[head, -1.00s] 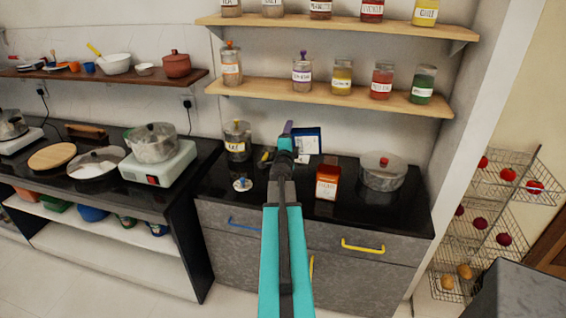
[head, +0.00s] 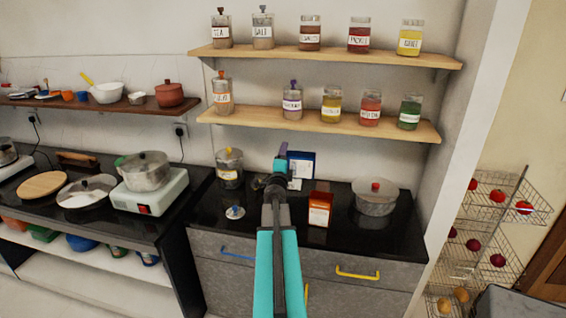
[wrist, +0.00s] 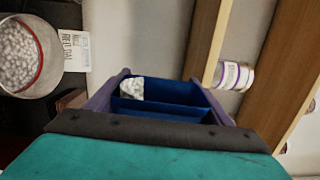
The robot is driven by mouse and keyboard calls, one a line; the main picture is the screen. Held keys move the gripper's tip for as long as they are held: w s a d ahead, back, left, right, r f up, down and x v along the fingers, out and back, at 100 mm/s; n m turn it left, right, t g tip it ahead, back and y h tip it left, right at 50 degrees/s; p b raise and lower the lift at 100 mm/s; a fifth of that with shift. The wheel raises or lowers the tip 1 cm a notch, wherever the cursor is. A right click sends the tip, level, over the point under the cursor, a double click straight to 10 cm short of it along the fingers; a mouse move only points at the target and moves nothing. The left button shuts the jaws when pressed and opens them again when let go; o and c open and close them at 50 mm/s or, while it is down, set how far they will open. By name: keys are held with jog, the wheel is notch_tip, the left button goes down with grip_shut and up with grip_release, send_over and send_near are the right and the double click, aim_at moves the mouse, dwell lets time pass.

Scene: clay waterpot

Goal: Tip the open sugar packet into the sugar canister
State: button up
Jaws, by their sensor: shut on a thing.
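My gripper (wrist: 168,88) is shut on the blue sugar packet (wrist: 180,92), which sits between its purple fingers in the wrist view. The packet's open mouth shows, with white sugar gathered at one end inside. The shelves run nearly upright in that view, so the gripper looks rolled onto its side. An open round container (wrist: 22,55) with white grains and a red rim lies at the left of the wrist view, apart from the packet. In the head view my gripper (head: 281,155) is above the counter. I cannot tell which head-view vessel is the open container.
A blue-and-white shape (head: 302,162) shows right of my gripper; I cannot tell whether it is the packet. A labelled canister (head: 229,172), round lid (head: 235,212), orange-red box (head: 320,208) and lidded pot (head: 376,197) stand on the black counter. Shelves of jars hang above.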

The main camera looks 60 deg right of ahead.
dwell(0.5)
jog(key=m, duration=0.1)
jog(key=b, duration=0.1)
jog(key=m+b, duration=0.1)
jog(key=shift+s+d+f+m, duration=0.2)
jog(key=shift+s+f+m, duration=0.1)
jog(key=shift+s, duration=0.1)
jog(key=shift+b, duration=0.3)
jog(key=m, duration=0.1)
jog(key=m+b, duration=0.1)
jog(key=shift+s+d+m+b, duration=0.15)
jog(key=shift+s+m+b, duration=0.15)
jog(key=shift+s, duration=0.1)
